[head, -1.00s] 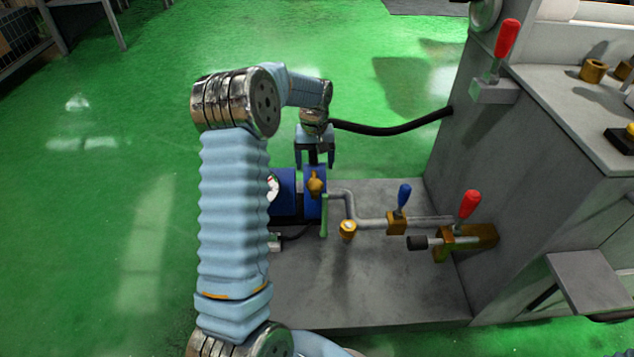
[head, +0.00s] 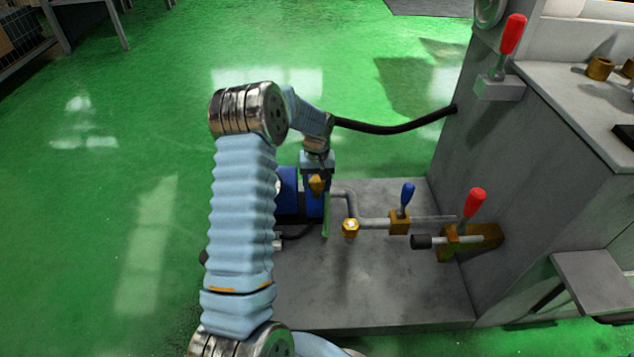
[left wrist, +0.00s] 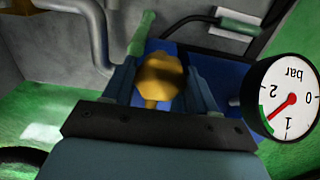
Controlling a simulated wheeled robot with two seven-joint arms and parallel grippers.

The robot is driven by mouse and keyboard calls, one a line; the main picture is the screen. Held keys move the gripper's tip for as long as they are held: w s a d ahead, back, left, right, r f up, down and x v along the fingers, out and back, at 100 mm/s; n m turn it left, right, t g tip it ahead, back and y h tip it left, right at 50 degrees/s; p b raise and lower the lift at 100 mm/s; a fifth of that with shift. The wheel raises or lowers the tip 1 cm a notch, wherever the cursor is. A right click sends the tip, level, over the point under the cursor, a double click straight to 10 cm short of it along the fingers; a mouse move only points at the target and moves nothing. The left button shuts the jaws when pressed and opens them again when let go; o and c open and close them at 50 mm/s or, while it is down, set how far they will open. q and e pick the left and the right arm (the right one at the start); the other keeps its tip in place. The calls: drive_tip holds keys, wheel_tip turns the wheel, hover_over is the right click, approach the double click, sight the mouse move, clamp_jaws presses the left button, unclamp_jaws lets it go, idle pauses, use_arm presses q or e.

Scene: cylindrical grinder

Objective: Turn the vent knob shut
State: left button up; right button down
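The brass knob (head: 317,184), which I take to be the vent knob, sits on the blue pump unit (head: 288,190) on the grey base plate. It also shows in the left wrist view (left wrist: 160,77), between the fingers of my left gripper (left wrist: 160,82). In the head view my left gripper (head: 317,177) is lowered onto the knob from above. The fingers stand apart, one on each side of the knob. A narrow gap seems to show, but firm contact cannot be told. My right gripper is in neither view.
A dial gauge marked bar (left wrist: 290,98) is close beside the gripper. Blue-handled (head: 407,194) and red-handled (head: 474,203) valves stand right. A black hose (head: 390,128) runs behind. Green floor is clear at left.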

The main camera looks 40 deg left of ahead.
use_arm(q)
drive_tip(key=c, duration=0.6)
drive_tip(key=shift+o, duration=0.2)
drive_tip(key=shift+m, duration=0.4)
drive_tip(key=m+p, duration=0.1)
drive_tip(key=m, duration=0.4)
drive_tip(key=shift+r+m, duration=0.1)
drive_tip(key=shift+m, duration=0.2)
drive_tip(key=m+p, duration=0.1)
drive_tip(key=m, duration=0.4)
drive_tip(key=m+p, duration=0.1)
drive_tip(key=m, duration=0.5)
drive_tip(key=shift+m, duration=0.4)
drive_tip(key=o, duration=1)
